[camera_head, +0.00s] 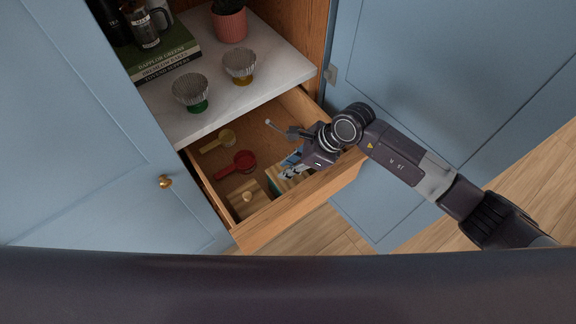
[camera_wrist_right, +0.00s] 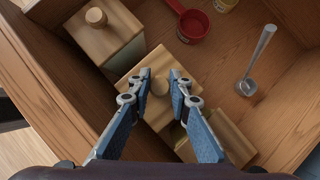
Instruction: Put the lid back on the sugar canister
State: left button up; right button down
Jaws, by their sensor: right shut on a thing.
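My right gripper (camera_head: 288,173) reaches down into the open drawer. In the right wrist view its two fingers (camera_wrist_right: 160,78) are closed on the round knob of a square wooden lid (camera_wrist_right: 135,67). An open-looking wooden canister (camera_wrist_right: 228,142) lies below and to the right of the lid in that view. The lid overlaps part of it and looks offset from it; I cannot tell whether they touch. The fingers hide part of both. No label shows, so I cannot confirm which canister holds sugar. My left gripper is not in view.
Another wooden canister (camera_head: 247,198) with its knobbed lid on stands beside it, at the drawer's front (camera_head: 290,213). The marble shelf (camera_head: 225,97) overhangs the drawer's back.

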jog(key=shift+f, duration=0.1)
dwell(0.6)
jog(key=c, duration=1.2)
grip_release()
jog(key=shift+r+p, duration=1.9)
jog(key=shift+r, duration=1.65)
grip_shut()
